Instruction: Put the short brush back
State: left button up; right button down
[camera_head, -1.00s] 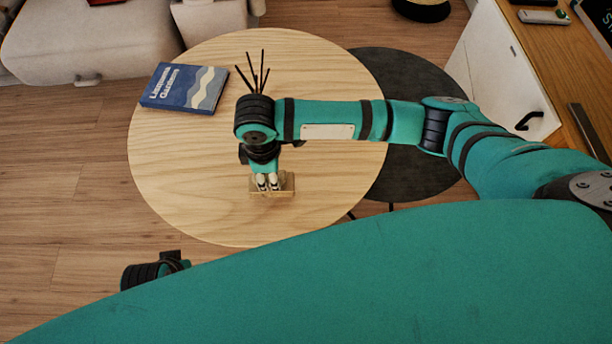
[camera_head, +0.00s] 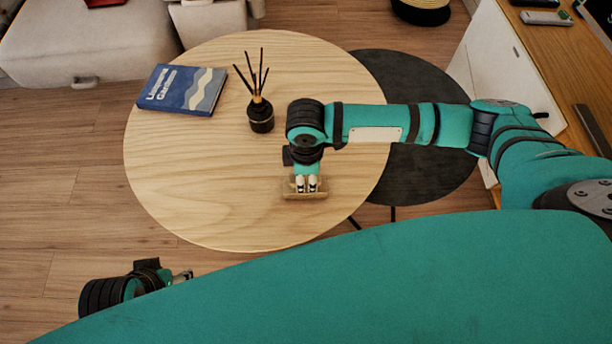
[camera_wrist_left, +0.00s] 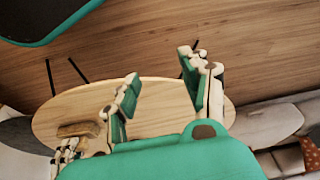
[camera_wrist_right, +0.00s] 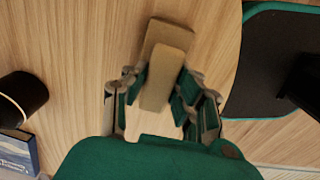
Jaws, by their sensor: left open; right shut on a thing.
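A small tan block-like piece (camera_head: 320,194), which I take for the short brush, is at my right gripper (camera_head: 306,188) over the front of the round wooden table. In the right wrist view the tan piece (camera_wrist_right: 164,76) lies between the fingers of my right gripper (camera_wrist_right: 160,97), which is shut on it. A second, darker tan part shows behind it; I cannot tell whether it belongs to the same thing. The left wrist view also shows the tan piece (camera_wrist_left: 78,130). My left gripper (camera_head: 182,276) is open and empty, low and left of the table; its spread fingers show in the left wrist view (camera_wrist_left: 160,88).
The round wooden table (camera_head: 200,190) carries a blue book (camera_head: 183,89) and a black reed diffuser (camera_head: 261,115). A dark round table (camera_head: 425,165) stands to its right, and a wooden-topped cabinet (camera_head: 545,60) beyond. The table's left front is clear.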

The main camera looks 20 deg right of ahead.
aim_at(306, 178)
jog(key=c, duration=1.1)
grip_release()
jog(key=shift+o, duration=0.2)
notch_tip(306, 178, up, 2)
jog(key=shift+r+p, duration=0.2)
jog(key=shift+p, duration=0.3)
pick_arm(q)
jog(key=s+p+x, duration=0.2)
jog(key=p+x, duration=0.1)
jog(key=x, duration=0.9)
jog(key=shift+s+f+g, duration=0.15)
jog(key=shift+f+g, duration=0.25)
pick_arm(e)
notch_tip(306, 178, up, 10)
jog(key=shift+f, duration=0.15)
pick_arm(q)
jog(key=shift+s+d, duration=0.1)
